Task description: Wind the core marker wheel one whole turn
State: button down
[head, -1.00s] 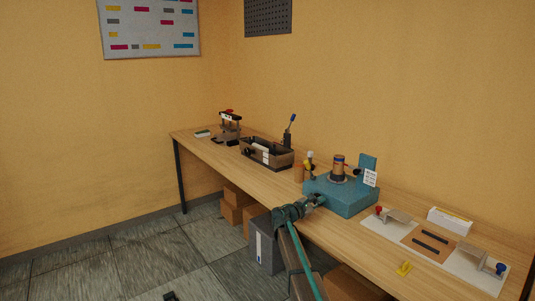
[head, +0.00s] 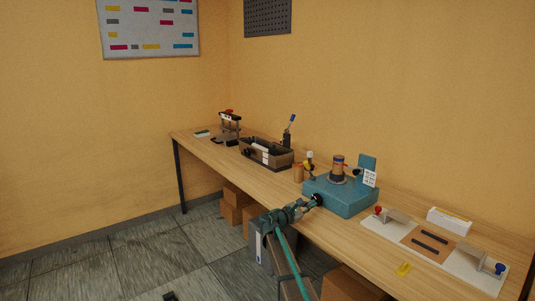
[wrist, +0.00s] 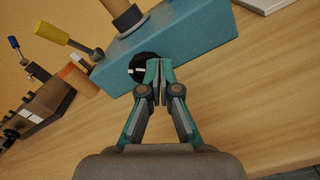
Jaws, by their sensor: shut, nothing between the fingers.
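The marker wheel is a small black round knob (wrist: 138,68) on the front face of a blue-teal box (wrist: 185,35), with pale marks on its face. In the head view the dark wheel (head: 317,199) shows on the box's left-front side. My gripper (wrist: 159,68) is shut with empty fingers, its tips overlapping the wheel's right part in the wrist view. It also shows in the head view (head: 309,205), close in front of the wheel. I cannot tell whether the tips touch it. The fingers hide part of the wheel. A brown core (head: 338,166) stands upright on top of the box.
A black tray (head: 266,153) stands farther left on the wooden bench (head: 225,164). A white board with fixtures (head: 385,233) lies to the right. Cardboard boxes (head: 235,205) and a grey bin (head: 262,253) are under the bench.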

aim_at(318, 199)
jog(key=shift+w+a+r+p, duration=0.85)
jog(key=shift+a+r+p, duration=0.1)
jog(key=shift+p, duration=1.2)
jog(key=shift+w+a+r+p, duration=0.1)
jog(key=shift+w+a+p, duration=0.3)
jog(key=shift+p, duration=0.4)
jog(key=shift+w+d, duration=0.1)
jog(key=shift+w, duration=0.05)
jog(key=x, duration=0.5)
jog(key=shift+f, duration=0.25)
jog(key=shift+w+d, duration=0.2)
jog(key=shift+d, duration=0.1)
jog(key=shift+w+d+r, duration=0.1)
jog(key=shift+w+r, duration=0.05)
jog(key=shift+w, duration=0.05)
